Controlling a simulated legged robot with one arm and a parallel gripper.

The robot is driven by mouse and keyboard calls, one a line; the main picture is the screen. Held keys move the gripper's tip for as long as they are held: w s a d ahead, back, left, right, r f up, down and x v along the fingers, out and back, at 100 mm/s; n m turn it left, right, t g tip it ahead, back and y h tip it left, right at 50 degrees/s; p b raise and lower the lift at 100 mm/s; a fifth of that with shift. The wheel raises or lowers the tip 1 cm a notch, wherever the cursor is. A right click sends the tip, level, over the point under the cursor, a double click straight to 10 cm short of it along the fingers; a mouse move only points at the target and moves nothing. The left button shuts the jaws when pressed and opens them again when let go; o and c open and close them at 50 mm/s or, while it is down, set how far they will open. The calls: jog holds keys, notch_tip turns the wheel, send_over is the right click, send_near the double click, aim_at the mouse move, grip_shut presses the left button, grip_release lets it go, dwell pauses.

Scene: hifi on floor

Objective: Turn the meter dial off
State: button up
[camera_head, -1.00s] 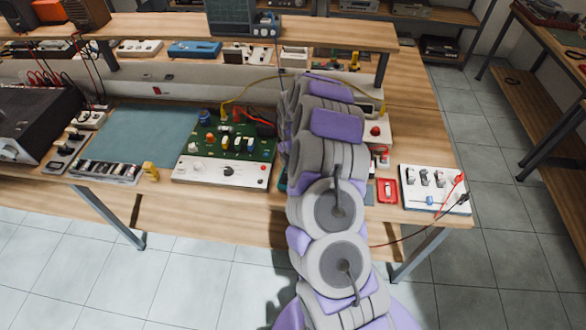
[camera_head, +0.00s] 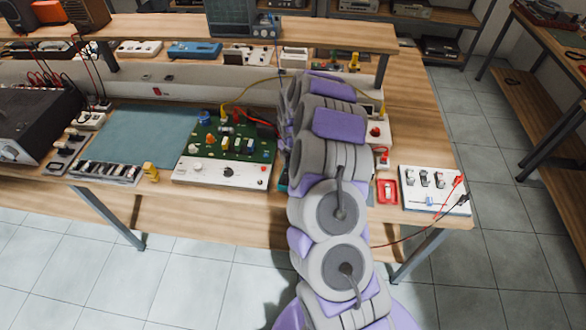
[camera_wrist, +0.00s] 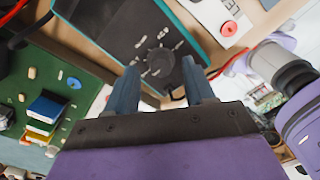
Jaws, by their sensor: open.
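The meter shows in the wrist view as a dark grey panel (camera_wrist: 112,22) with a teal edge. Its round dark dial (camera_wrist: 157,62) has pale marks around it. My gripper (camera_wrist: 162,82) is open, with its two blue-grey fingers apart and pointing toward the dial. The dial lies just beyond the fingertips, between them in the picture, and I cannot tell whether they touch it. In the head view my arm hides almost all of the meter and the gripper.
A green circuit board (camera_head: 232,142) with a white front panel (camera_head: 215,172) stands left of my arm. A red switch (camera_head: 387,191) and a white switch board (camera_head: 430,182) with red and black leads lie to the right. A yellow cable arches behind the arm.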

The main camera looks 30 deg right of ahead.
notch_tip(320, 180, up, 16)
jog(key=p, duration=0.2)
jog(key=shift+f, duration=0.15)
dwell(0.4)
jog(key=s+a+r+m, duration=0.8)
jog(key=s+a+r, duration=0.4)
jog(key=s+a, duration=0.3)
jog(key=s+a+m+g+b, duration=0.1)
jog(key=s+m, duration=1.2)
jog(key=s, duration=1.2)
jog(key=shift+a+r+g, duration=0.15)
jog(key=shift+a+g, duration=0.2)
jog(key=shift+g, duration=0.05)
jog(key=shift+s, duration=0.1)
